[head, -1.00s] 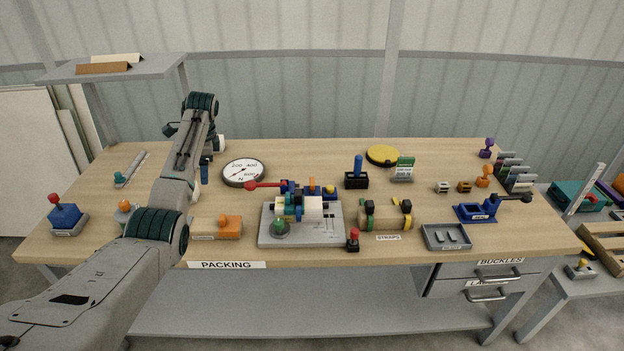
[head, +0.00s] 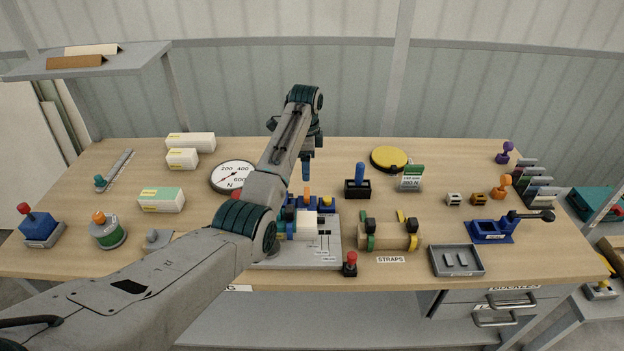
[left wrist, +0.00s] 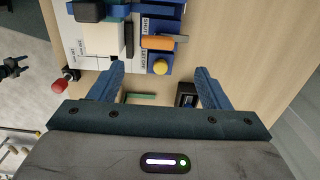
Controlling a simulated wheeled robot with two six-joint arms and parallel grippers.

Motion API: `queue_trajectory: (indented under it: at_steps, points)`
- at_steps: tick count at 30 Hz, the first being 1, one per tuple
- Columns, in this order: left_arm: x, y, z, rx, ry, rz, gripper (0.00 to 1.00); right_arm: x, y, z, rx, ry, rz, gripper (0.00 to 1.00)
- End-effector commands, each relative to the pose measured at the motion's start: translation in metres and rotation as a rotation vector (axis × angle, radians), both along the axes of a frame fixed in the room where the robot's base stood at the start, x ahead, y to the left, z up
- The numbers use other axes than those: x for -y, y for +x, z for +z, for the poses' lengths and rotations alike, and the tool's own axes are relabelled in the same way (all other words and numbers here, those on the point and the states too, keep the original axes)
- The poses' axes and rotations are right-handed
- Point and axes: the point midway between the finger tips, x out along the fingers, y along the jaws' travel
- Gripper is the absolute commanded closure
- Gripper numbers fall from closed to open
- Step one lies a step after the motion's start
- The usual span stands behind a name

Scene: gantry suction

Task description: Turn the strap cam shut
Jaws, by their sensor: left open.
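The strap cam is, as far as I can tell, the orange bar (left wrist: 158,43) on a blue block (left wrist: 168,20) lettered SHUT and LET OFF. In the head view its orange top (head: 307,194) stands above the blue block, partly behind my arm. The block stands on a grey base plate (head: 325,258) with a white body (left wrist: 102,40). My left gripper (left wrist: 158,73) is open and empty, pointing down; its blue fingers (head: 306,171) are above the far side of the fixture, apart from the bar. My right gripper is out of view.
A blue-handled black box (head: 357,189) and a red-topped button (head: 350,266) stand close to the fixture. A dial gauge (head: 228,177) is behind my arm. The straps spool (head: 390,238) and grey tray (head: 456,262) are to the right. The table behind the fixture is mostly clear.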

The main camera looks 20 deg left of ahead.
Motion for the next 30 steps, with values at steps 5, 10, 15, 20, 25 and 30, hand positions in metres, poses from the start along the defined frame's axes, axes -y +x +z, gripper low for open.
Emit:
queue_trajectory:
  at_steps: [5, 10, 15, 20, 25, 30]
  points:
    - [0.001, -0.001, -0.014, -0.005, -0.001, -0.001, 0.29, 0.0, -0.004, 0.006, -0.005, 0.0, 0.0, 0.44]
    - [0.001, -0.002, -0.044, -0.006, -0.001, -0.001, 0.29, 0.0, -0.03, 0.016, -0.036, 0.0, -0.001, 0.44]
    - [0.001, -0.002, -0.077, -0.005, 0.0, -0.001, 0.29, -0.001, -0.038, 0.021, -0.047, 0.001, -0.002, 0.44]
    - [0.001, -0.001, -0.098, -0.002, -0.001, -0.001, 0.29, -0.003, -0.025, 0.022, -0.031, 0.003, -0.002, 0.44]
    - [0.001, -0.001, -0.107, -0.001, 0.0, -0.001, 0.29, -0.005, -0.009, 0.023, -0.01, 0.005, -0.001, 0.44]
    - [0.001, -0.001, -0.108, 0.0, 0.0, 0.0, 0.29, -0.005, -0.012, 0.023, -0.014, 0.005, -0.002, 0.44]
